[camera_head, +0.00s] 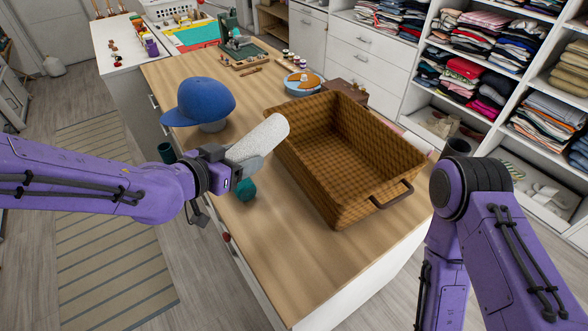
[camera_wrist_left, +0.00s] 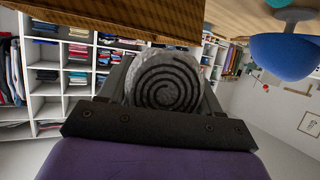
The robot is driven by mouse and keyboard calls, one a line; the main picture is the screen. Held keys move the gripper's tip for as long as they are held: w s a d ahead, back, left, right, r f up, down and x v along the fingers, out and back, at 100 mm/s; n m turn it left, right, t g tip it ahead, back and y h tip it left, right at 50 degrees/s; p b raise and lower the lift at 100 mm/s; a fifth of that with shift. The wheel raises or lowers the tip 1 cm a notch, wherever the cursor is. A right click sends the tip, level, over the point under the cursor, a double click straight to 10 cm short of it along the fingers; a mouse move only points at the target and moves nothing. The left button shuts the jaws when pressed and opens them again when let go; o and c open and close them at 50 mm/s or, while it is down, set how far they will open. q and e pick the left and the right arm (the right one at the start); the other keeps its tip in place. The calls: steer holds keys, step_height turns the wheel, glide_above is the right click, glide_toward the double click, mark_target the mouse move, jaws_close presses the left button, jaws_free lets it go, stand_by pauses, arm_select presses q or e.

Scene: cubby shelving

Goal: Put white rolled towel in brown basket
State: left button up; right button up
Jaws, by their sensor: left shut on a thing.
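The white rolled towel (camera_head: 259,138) is held in my left gripper (camera_head: 238,160), tilted up and to the right. In the left wrist view its spiral end (camera_wrist_left: 165,82) sits between the two fingers (camera_wrist_left: 163,95). The brown basket (camera_head: 386,167) stands on the wooden counter just right of the towel, open at the top and empty as far as I see. The towel's far end is close to the basket's left rim in the picture; I cannot tell whether they touch. My right arm shows at the lower right, but its gripper is out of view.
A blue cap (camera_head: 203,100) on a stand is behind my left gripper. A small teal ball (camera_head: 246,190) lies on the counter (camera_head: 290,260) below it. A blue dish (camera_head: 302,82) stands behind the basket. The counter's front part is clear.

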arm_select(q)
steer(key=shift+s+d+f, duration=0.15)
steer(key=shift+s+f, duration=0.65)
steer(key=shift+s, duration=0.25)
step_height(320, 180, down, 2)
steer(key=shift+f, duration=0.1)
glide_above(253, 220)
step_height(253, 220, down, 6)
step_height(253, 220, down, 3)
steer(key=shift+r, duration=0.2)
steer(key=shift+f, duration=0.35)
step_height(253, 220, down, 5)
steer(key=shift+w+r+p, duration=0.1)
steer(key=shift+w+p, duration=0.05)
steer(key=shift+p, duration=0.2)
steer(key=shift+r, duration=0.1)
arm_select(e)
steer(key=shift+s+r, duration=0.4)
steer(key=shift+s, duration=0.2)
steer(key=shift+d+f, duration=0.1)
